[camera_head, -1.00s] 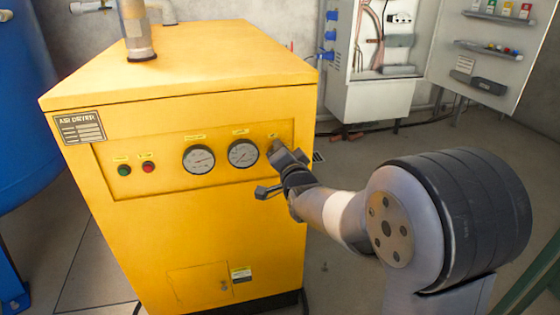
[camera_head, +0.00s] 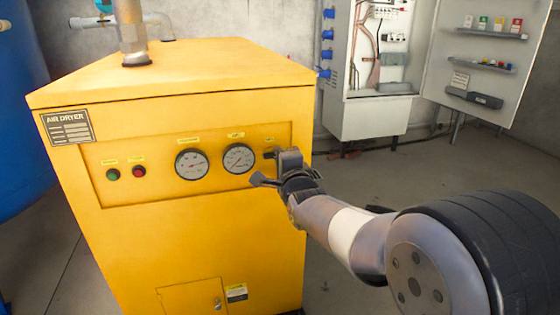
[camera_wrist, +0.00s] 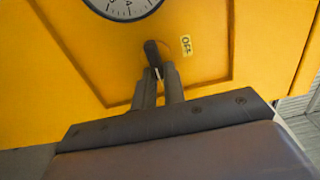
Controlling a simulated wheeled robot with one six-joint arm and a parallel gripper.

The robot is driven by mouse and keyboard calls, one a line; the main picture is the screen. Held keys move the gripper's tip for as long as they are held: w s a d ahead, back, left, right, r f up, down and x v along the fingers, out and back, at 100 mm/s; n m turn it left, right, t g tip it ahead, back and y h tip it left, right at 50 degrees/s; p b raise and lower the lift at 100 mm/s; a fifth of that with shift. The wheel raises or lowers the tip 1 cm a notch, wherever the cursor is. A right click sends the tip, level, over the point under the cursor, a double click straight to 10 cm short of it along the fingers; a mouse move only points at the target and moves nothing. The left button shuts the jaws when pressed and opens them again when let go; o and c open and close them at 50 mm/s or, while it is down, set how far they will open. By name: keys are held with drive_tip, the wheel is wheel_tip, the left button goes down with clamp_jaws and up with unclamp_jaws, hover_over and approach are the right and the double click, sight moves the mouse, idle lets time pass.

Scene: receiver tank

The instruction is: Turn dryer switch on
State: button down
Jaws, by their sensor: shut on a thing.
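The yellow air dryer (camera_head: 190,240) stands in front of me, with a recessed panel on its front face. The dryer switch is a small black lever (camera_wrist: 151,50) at the right end of that panel, beside a small label (camera_wrist: 185,45) that appears to read OFF. The lever's upper end shows beyond the fingertips.
Two round gauges (camera_head: 239,158) sit just left of the switch, with a green button (camera_head: 113,175) and a red button (camera_head: 139,172) farther left. A pipe (camera_head: 131,35) rises from the dryer top. An open electrical cabinet (camera_head: 372,75) stands behind right. The floor at right is clear.

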idle(0.5)
drive_tip(key=c, duration=1.5)
unclamp_jaws()
drive_tip(key=p+v, duration=0.1)
drive_tip(key=v, duration=0.9)
drive_tip(key=shift+s+d+p, duration=0.1)
drive_tip(key=shift+s+p, duration=0.2)
drive_tip(key=shift+s, duration=0.05)
drive_tip(key=b+x, duration=0.1)
drive_tip(key=x, duration=0.9)
drive_tip(key=shift+w, duration=0.4)
drive_tip(key=shift+s+b, duration=0.15)
drive_tip(key=shift+b, duration=0.2)
